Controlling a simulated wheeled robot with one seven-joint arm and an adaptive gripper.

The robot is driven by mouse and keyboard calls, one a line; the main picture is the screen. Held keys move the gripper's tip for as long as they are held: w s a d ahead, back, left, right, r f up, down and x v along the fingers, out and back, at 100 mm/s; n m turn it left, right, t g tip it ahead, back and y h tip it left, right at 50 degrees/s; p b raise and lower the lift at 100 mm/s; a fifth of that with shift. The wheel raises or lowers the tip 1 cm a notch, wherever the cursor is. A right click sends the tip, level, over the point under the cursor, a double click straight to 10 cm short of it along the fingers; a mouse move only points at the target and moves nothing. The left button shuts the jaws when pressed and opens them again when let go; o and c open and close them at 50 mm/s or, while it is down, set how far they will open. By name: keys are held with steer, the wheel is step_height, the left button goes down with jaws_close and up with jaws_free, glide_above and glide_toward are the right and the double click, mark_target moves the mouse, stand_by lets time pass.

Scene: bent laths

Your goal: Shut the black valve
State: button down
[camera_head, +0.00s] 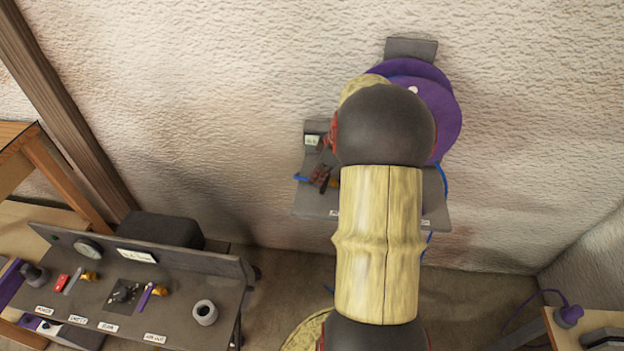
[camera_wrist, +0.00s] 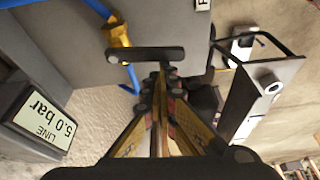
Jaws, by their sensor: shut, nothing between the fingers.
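The black valve shows in the wrist view as a flat black lever handle (camera_wrist: 142,54) beside a brass body (camera_wrist: 117,34) on a blue hose (camera_wrist: 131,78). The lever appears to lie across the line of the hose. My gripper (camera_wrist: 166,72) is shut and empty, its fingertips just below the lever's right part in the picture. I cannot tell whether they touch it. In the head view my gripper (camera_head: 321,174) is small and partly hidden by my arm, over the grey wall panel (camera_head: 312,203); the valve is hard to make out there.
A display (camera_wrist: 42,120) beside the valve reads "LINE 5.0 bar". A purple hose reel (camera_head: 440,110) hangs on the wall behind my arm. A grey console (camera_head: 190,305) with a gauge and several controls stands at left. A wooden bench (camera_head: 540,335) is at lower right.

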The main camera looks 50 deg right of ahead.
steer(key=shift+s, duration=0.25)
steer(key=shift+w+d, duration=0.1)
steer(key=shift+d, duration=0.05)
stand_by(0.5)
steer(key=shift+w+d, duration=0.3)
steer(key=shift+d, duration=0.25)
steer(key=shift+w+a, duration=0.1)
steer(key=shift+w, duration=0.2)
steer(key=w+a, duration=0.1)
steer(key=w, duration=0.2)
steer(key=shift+w+a, duration=0.15)
steer(key=shift+a, duration=0.25)
steer(key=p+v, duration=0.3)
steer(key=v, duration=0.7)
steer(key=shift+d, duration=0.25)
